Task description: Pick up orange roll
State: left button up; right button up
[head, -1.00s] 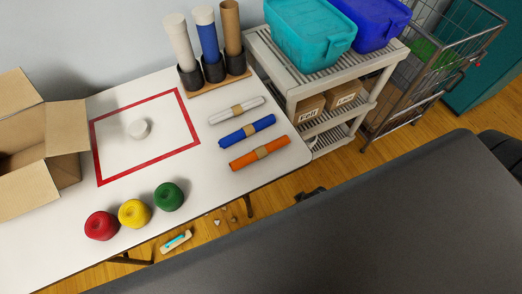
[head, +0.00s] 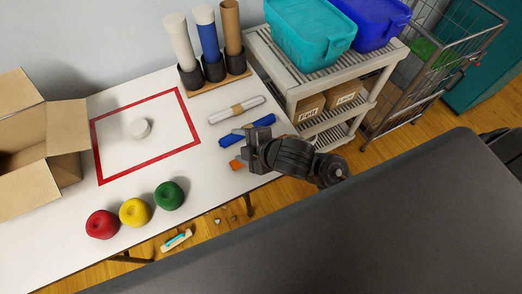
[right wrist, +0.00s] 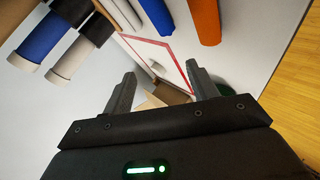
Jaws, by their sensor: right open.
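The orange roll (head: 237,164) lies on the white table near its right edge, mostly hidden behind my right gripper in the head view. In the right wrist view the orange roll (right wrist: 206,22) shows at the top, beyond the right finger and not between the fingers. My right gripper (head: 241,146) is over the blue and orange rolls in the head view. Its two fingers (right wrist: 160,78) are apart with nothing held between them. My left gripper is not in view.
A blue roll (head: 232,137) and a white roll (head: 236,110) lie beside the orange one. Upright tubes (head: 208,35) stand behind. Red (head: 102,224), yellow (head: 134,212) and green (head: 170,195) yarn balls sit at the front. An open cardboard box (head: 70,141) is left. A shelf (head: 293,88) stands right.

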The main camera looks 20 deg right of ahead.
jog(key=w+a+r+n+g+y, duration=0.1)
jog(key=a+r+n+g+y, duration=0.3)
jog(key=n, duration=0.7)
jog(key=a+n+y, duration=0.1)
jog(key=a+n, duration=0.5)
jog(key=n, duration=0.6)
jog(key=w+d+f+n+g+h, duration=0.1)
jog(key=d+n+g+h, duration=0.2)
jog(key=d+n, duration=0.45)
jog(key=d+f+n+g+h, duration=0.2)
jog(key=d+n+g+h, duration=0.1)
jog(key=d+n, duration=0.5)
jog(key=shift+m, duration=0.35)
jog(key=x, duration=0.3)
jog(key=p+x, duration=0.1)
jog(key=shift+d+f, duration=0.2)
jog(key=shift+f, duration=0.35)
jog(key=shift+s+a+f+p, duration=0.15)
jog(key=shift+f+p, duration=0.2)
jog(key=shift+f, duration=0.05)
jog(key=p+x, duration=0.1)
jog(key=x, duration=0.2)
jog(key=shift+s+f, duration=0.15)
jog(key=shift+f, duration=0.15)
jog(key=shift+a+f, duration=0.1)
jog(key=shift+f, duration=0.25)
